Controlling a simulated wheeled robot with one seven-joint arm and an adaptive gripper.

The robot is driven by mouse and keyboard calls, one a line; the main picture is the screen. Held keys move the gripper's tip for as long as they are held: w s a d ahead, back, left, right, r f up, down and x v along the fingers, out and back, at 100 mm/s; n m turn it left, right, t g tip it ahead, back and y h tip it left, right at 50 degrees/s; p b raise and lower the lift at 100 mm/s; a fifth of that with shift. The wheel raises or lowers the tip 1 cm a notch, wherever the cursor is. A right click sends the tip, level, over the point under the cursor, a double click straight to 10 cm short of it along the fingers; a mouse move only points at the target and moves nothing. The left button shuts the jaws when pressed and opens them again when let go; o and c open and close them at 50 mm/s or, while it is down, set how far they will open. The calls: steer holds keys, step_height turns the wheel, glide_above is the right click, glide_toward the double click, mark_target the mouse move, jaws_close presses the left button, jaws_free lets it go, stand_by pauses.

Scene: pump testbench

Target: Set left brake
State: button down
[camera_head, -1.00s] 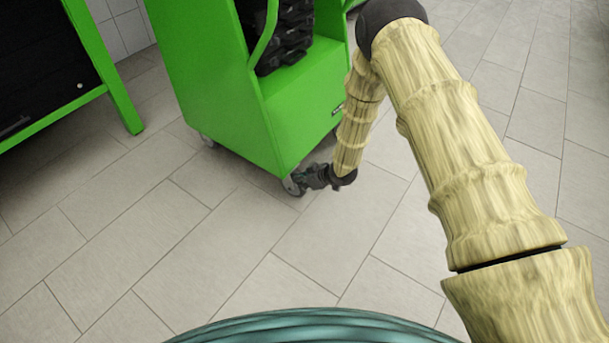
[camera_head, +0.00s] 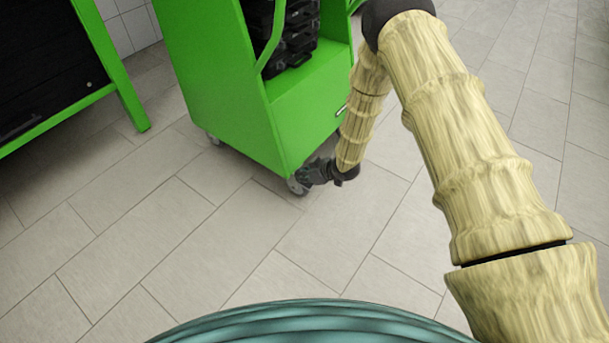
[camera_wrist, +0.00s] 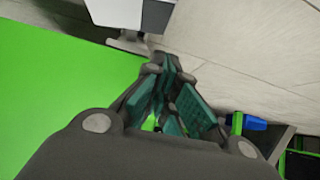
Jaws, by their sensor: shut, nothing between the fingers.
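A green trolley (camera_head: 225,90) stands on the tiled floor, left of my arm in the head view. Its near bottom corner rests on a small grey caster wheel (camera_head: 297,187). My gripper (camera_head: 303,178) is low beside this caster, and its dark fingers partly cover the wheel. I cannot tell whether they touch it. The brake lever on this caster cannot be made out. In the wrist view the fingers with teal pads (camera_wrist: 164,72) are drawn together with nothing seen between the tips. The trolley's green panel (camera_wrist: 60,85) fills the left there.
A green-framed dark cabinet (camera_head: 128,95) stands at the far left. A blue part (camera_wrist: 254,123) lies at the right in the wrist view. The floor in front of the trolley is clear.

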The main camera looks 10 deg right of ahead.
steer(key=s+p+v, duration=0.1)
steer(key=p+v, duration=0.2)
steer(key=v, duration=0.7)
steer(key=shift+a, duration=0.35)
steer(key=shift+f, duration=0.15)
steer(key=s+d+f+m+g+h, duration=0.1)
steer(key=s+d+f+m+h, duration=0.15)
steer(key=s, duration=0.65)
steer(key=s+d+f+m+g+h, duration=0.1)
steer(key=s+d+f+m, duration=0.2)
steer(key=s, duration=0.7)
steer(key=s+d+m+g+h, duration=0.1)
steer(key=s+d+m+g, duration=0.1)
steer(key=s, duration=1)
steer(key=s+d+m+g+h, duration=0.2)
steer(key=s+m, duration=0.1)
steer(key=s, duration=0.9)
step_height(320, 180, up, 33)
steer(key=p, duration=3.3)
steer(key=shift+d, duration=0.2)
steer(key=shift+f+n, duration=0.1)
steer(key=shift+n, duration=0.15)
